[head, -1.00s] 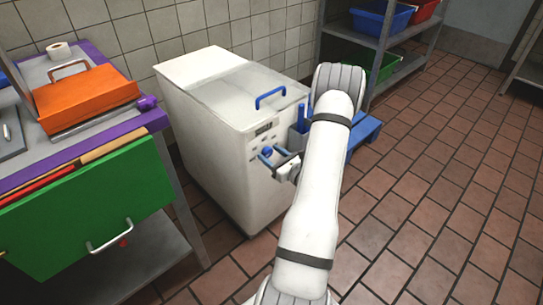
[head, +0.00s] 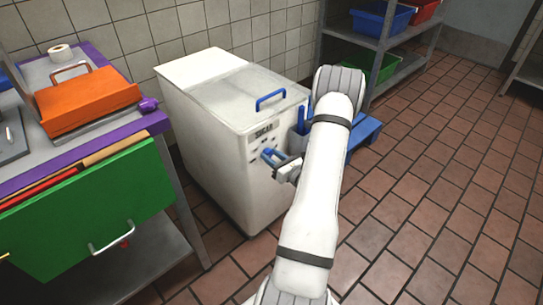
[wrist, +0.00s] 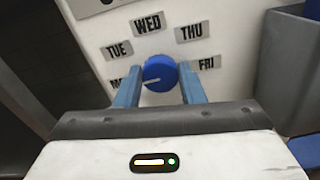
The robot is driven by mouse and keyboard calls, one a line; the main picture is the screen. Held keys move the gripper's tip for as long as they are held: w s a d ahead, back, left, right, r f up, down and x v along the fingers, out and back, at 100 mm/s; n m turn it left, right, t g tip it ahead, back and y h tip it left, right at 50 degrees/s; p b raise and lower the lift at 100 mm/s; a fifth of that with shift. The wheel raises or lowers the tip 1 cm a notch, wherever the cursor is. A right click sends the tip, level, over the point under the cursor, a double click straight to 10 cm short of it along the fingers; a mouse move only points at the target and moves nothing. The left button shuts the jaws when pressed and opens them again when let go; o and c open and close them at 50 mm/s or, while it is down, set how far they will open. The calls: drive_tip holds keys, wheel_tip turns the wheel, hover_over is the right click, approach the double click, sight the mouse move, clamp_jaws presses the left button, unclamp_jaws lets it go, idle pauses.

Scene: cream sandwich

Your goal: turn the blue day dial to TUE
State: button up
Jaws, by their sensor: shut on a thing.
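The blue day dial (wrist: 158,68) is a round knob on the front of a white bin (head: 205,140). The wrist view shows labels around it: TUE (wrist: 118,50) at upper left, WED (wrist: 149,24) above, THU (wrist: 191,32) at upper right, FRI (wrist: 208,63) at right. The label at lower left (wrist: 125,82) is partly hidden by a finger, only an M showing. The dial's white line points left and slightly down, towards that label. My gripper (wrist: 161,74) has its blue fingers on either side of the dial, shut on it.
A blue handle (head: 271,98) is on the bin's lid. A grey holder (head: 298,141) hangs on the bin's right side, beside my arm. Tiled floor (head: 430,190) is clear at right.

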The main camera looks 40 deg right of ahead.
drive_tip(key=m+p, duration=0.3)
drive_tip(key=m, duration=0.2)
drive_tip(key=shift+m+p, duration=0.65)
drive_tip(key=shift+m, duration=0.85)
drive_tip(key=shift+f, duration=0.1)
drive_tip(key=shift+d, duration=0.1)
drive_tip(key=o, duration=1)
drive_tip(key=s, duration=0.7)
drive_tip(key=shift+s+d+p, duration=0.3)
drive_tip(key=shift+s+p, duration=0.1)
